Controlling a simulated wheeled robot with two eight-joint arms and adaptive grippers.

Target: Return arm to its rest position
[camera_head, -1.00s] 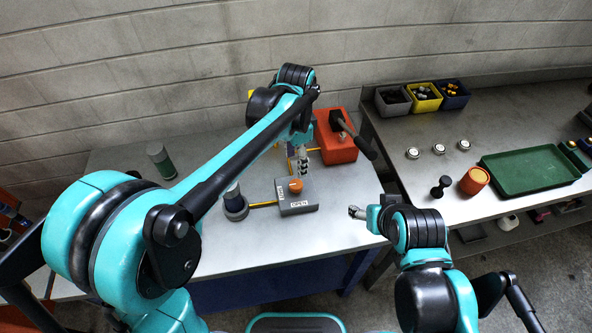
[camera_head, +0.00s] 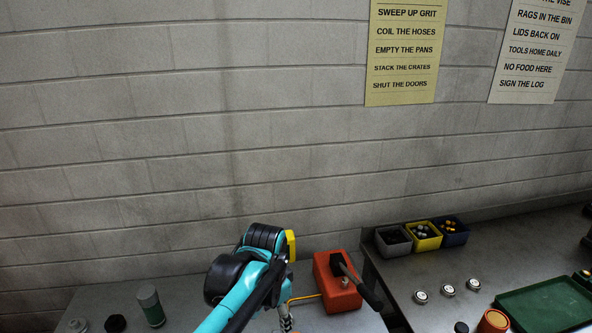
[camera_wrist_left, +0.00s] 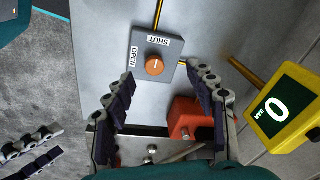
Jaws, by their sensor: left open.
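My left arm (camera_head: 238,293) reaches in from the bottom of the head view, and its gripper is mostly cut off there. In the left wrist view my left gripper (camera_wrist_left: 160,88) has its two fingers wide apart with nothing between them. Beyond its fingertips is a grey valve block with an orange knob (camera_wrist_left: 155,65) and labels OPEN and SHUT. My right gripper (camera_wrist_left: 47,149) shows at the lower left of the wrist view, its fingers apart and empty. It is outside the head view.
A red box (camera_head: 335,283) with a dark lever stands on the bench right of my left arm. A yellow gauge (camera_wrist_left: 283,108) reads 0 BAR. A green cylinder (camera_head: 150,306) stands at the left. The right bench holds small bins (camera_head: 422,236) and a green tray (camera_head: 545,303).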

